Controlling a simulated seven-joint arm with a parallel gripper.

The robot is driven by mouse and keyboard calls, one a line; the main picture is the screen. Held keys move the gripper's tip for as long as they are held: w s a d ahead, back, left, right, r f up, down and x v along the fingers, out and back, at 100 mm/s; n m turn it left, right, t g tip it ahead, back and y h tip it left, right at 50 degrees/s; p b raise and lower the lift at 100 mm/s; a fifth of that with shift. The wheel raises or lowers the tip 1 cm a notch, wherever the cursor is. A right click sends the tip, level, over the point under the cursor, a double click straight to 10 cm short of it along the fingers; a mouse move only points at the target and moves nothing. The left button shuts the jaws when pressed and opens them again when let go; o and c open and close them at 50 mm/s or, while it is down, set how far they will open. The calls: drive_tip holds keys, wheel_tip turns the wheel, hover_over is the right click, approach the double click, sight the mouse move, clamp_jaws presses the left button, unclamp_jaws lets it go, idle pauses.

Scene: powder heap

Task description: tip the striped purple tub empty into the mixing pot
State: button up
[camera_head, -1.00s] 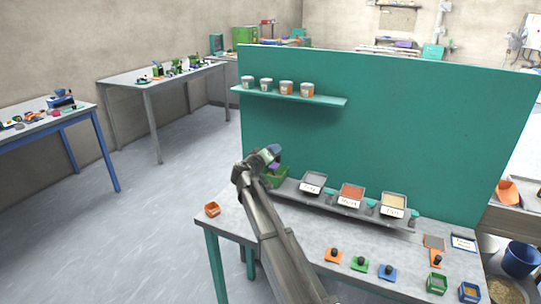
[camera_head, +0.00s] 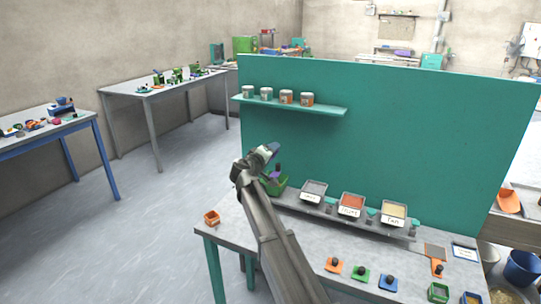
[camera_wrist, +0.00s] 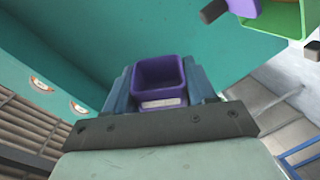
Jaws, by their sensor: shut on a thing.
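My gripper (camera_wrist: 160,88) is shut on a small purple tub (camera_wrist: 160,72), seen between the fingers in the wrist view. Its open mouth shows, with a pale band low on the near side. I see no powder inside, but the bottom is not clear. In the head view my gripper (camera_head: 268,152) is over the back left of the bench, and the tub is hard to make out there. A green container (camera_head: 270,187), possibly the mixing pot, stands below it. In the wrist view the green container (camera_wrist: 286,18) is at the upper right, apart from the held tub.
A second purple piece with a dark end (camera_wrist: 240,6) is by the green container. Three labelled trays (camera_head: 352,204) stand on a rack to the right. A teal panel (camera_head: 400,130) rises behind, with a shelf of cups (camera_head: 285,97). A small orange box (camera_head: 212,217) is at left.

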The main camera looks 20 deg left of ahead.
drive_tip(key=n, duration=0.5)
drive_tip(key=shift+r+n, duration=0.2)
drive_tip(key=shift+n, duration=0.1)
drive_tip(key=n, duration=0.6)
drive_tip(key=shift+r, duration=0.15)
drive_tip(key=n, duration=0.6)
drive_tip(key=shift+r, duration=0.2)
drive_tip(key=n, duration=0.6)
drive_tip(key=shift+r, duration=0.15)
